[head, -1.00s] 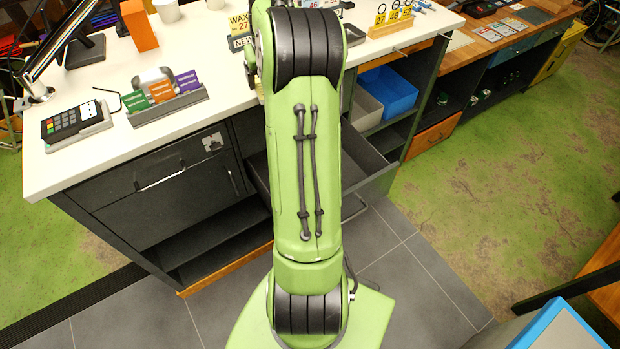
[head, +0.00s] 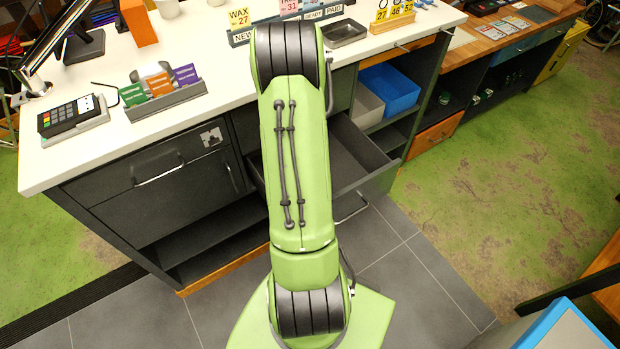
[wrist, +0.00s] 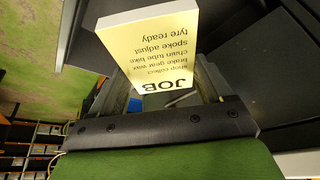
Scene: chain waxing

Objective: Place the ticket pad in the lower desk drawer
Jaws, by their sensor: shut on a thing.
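The ticket pad (wrist: 155,45) is a pale yellow block with black print reading JOB, seen upside down in the wrist view. My gripper (wrist: 160,92) is shut on it, with the pad standing out beyond the fingers. In the head view my own arm hides the gripper and the pad. An open dark desk drawer (head: 358,158) is pulled out low on the desk front, partly behind my arm. The visible part of its inside looks empty. Dark panels (wrist: 258,62) lie close to the pad's right in the wrist view; I cannot tell which part of the desk they are.
The white desktop (head: 225,75) holds a card reader (head: 68,116), a holder with coloured cards (head: 165,97), a small dark tray (head: 344,33) and sign racks. Blue (head: 390,88) and grey bins sit on a shelf right of the drawer. Grey floor tiles (head: 420,270) are clear in front.

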